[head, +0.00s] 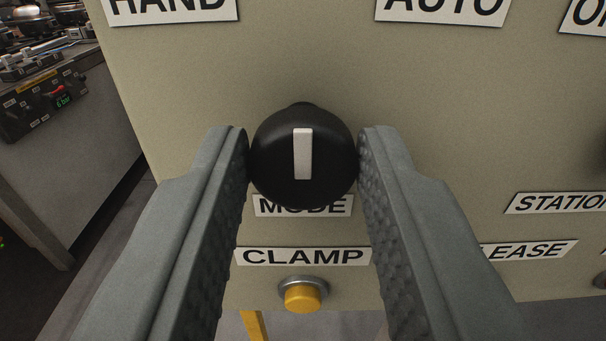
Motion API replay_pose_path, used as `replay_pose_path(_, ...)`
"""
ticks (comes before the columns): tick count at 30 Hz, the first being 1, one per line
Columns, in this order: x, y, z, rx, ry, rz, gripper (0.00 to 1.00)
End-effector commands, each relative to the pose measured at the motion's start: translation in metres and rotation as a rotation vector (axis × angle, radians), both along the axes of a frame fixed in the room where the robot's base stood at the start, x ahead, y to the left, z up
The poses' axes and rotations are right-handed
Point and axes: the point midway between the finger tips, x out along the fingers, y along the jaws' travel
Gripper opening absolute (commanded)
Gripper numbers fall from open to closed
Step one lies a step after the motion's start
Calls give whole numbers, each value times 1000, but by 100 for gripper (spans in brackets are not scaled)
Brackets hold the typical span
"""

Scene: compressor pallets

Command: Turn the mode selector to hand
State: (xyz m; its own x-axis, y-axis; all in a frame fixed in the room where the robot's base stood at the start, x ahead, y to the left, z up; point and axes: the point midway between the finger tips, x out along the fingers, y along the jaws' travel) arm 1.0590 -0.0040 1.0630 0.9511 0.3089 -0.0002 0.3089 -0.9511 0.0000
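The mode selector (276,165) is a round black knob with a white pointer bar on a beige panel, in the middle of the head view. Its bar stands almost upright, between the HAND label (172,8) at the upper left and the AUTO label (443,8) at the upper right. The MODE label (303,206) sits below it, partly covered by the knob. My gripper (304,160) has one grey, bumpy finger on each side of the knob. Both fingertips meet its sides with no clear gap.
Below are a CLAMP label (303,256) and a yellow button (303,297), between my fingers. A STATION label (560,202) and a partly hidden label ending in EASE (530,249) are at the right. A grey bench (75,130) with equipment stands at the left.

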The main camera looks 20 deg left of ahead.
Motion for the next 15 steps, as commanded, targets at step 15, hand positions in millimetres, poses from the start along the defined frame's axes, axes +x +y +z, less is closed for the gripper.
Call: replay_pose_path(15, 0, 1, 0, -145, -47, 0, 8)
